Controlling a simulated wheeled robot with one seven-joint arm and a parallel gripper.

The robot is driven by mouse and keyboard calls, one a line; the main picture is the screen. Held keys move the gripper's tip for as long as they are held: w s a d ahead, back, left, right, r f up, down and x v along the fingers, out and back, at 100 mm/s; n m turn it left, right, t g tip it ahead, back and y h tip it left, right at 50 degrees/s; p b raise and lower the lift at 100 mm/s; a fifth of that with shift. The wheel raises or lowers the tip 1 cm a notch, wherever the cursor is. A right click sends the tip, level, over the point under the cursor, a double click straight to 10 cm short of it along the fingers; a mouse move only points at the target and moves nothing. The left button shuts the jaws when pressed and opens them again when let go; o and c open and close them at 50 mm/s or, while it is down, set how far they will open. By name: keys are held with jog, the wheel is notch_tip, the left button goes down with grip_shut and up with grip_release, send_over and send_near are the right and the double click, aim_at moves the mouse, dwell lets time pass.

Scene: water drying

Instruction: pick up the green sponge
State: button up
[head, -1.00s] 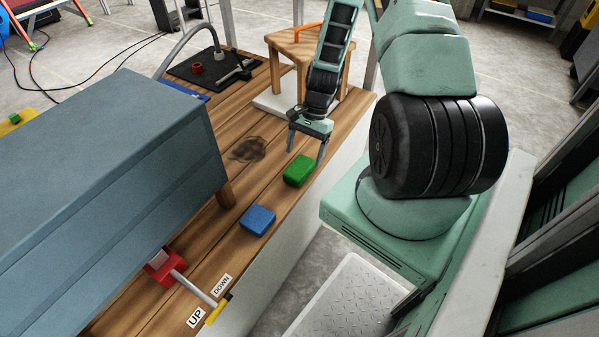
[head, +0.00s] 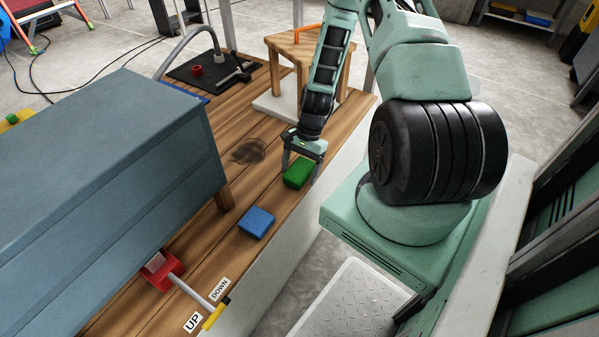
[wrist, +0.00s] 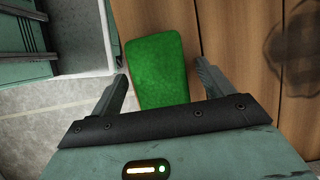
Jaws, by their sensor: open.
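The green sponge (head: 298,172) lies flat on the wooden table near its front edge in the head view. In the wrist view the green sponge (wrist: 157,70) lies between and beyond the two finger tips, its near end partly between them. My gripper (head: 301,172) is open, with one finger to each side of the sponge in the head view. In the wrist view my gripper (wrist: 160,78) shows a visible gap between the fingers and the sponge's sides. How high the fingertips are above the tabletop is hard to tell.
A blue sponge (head: 257,222) lies nearer on the table (head: 180,255). A large blue-grey box (head: 110,190) stands at left. A dark stain (head: 248,151) marks the wood; a wooden stool (head: 300,52) stands behind.

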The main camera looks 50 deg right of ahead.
aim_at(300, 168)
jog(key=shift+f, duration=0.1)
jog(key=c, duration=1.1)
jog(key=shift+o, duration=0.2)
notch_tip(300, 168, up, 10)
jog(key=shift+r+p, duration=0.15)
jog(key=shift+p, duration=1.1)
